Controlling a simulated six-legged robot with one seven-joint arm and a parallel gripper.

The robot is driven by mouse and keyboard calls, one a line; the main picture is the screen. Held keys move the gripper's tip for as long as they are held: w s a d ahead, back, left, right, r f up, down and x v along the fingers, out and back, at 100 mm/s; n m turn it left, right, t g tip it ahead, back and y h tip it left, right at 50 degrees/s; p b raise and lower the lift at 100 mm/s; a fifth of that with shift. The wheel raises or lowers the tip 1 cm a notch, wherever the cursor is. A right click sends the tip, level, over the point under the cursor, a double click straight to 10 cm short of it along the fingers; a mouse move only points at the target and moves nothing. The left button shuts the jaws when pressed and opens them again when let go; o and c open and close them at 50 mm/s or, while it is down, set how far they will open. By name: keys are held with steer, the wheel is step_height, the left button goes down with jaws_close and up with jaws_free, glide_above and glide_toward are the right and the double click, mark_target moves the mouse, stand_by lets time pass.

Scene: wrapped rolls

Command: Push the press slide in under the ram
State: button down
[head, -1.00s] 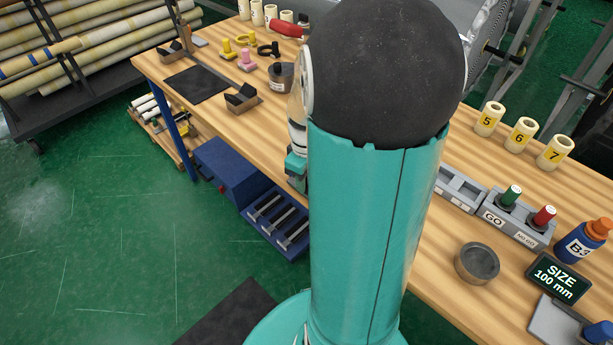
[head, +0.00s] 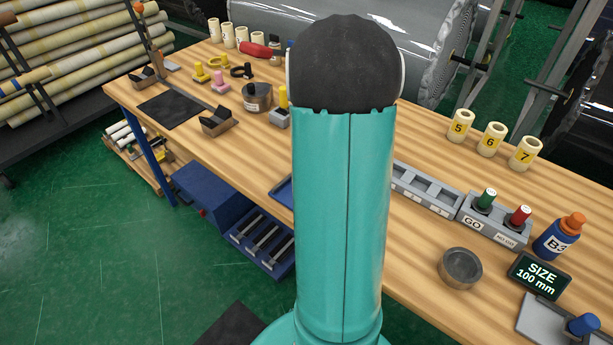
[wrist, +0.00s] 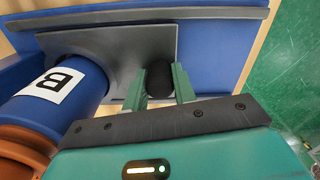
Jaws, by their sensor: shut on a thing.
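In the wrist view my gripper (wrist: 160,88) is shut on a black knob (wrist: 160,76), one teal finger on each side. The knob is at the edge of a flat grey plate (wrist: 130,42), which looks like the press slide. The plate lies over a blue base (wrist: 212,45). In the head view my arm hides the gripper, knob and slide. Only a blue corner (head: 283,190) shows left of the arm. I cannot make out the ram.
Right of my arm are a grey slotted rack (head: 425,190), a GO gauge block (head: 492,219), a round metal cup (head: 460,268), a B3 bottle (head: 559,237) and a size display reading 100 mm (head: 539,276). Numbered rolls (head: 491,139) stand behind. Green floor lies in front of the bench.

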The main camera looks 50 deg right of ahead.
steer(key=shift+d+r, duration=0.15)
steer(key=shift+d, duration=0.15)
steer(key=c, duration=1.1)
jaws_free()
steer(key=shift+w+d, duration=0.1)
step_height(320, 180, up, 14)
steer(key=shift+f, duration=0.15)
steer(key=w+a+r+m+t+h, duration=0.1)
steer(key=a+r, duration=0.2)
steer(key=a, duration=0.8)
steer(key=w+a+r+t, duration=0.1)
steer(key=a+r+t, duration=0.15)
steer(key=a, duration=0.75)
steer(key=s+a, duration=0.2)
steer(key=a, duration=0.3)
steer(key=s+a+m+t, duration=0.1)
steer(key=s+a, duration=0.1)
steer(key=a, duration=0.3)
steer(key=s+a+t+y, duration=0.1)
steer(key=s+a, duration=0.2)
steer(key=a, duration=0.2)
steer(key=shift+s+a+f+m, duration=0.1)
steer(key=shift+a+f+m, duration=0.2)
steer(key=shift+a+f, duration=0.05)
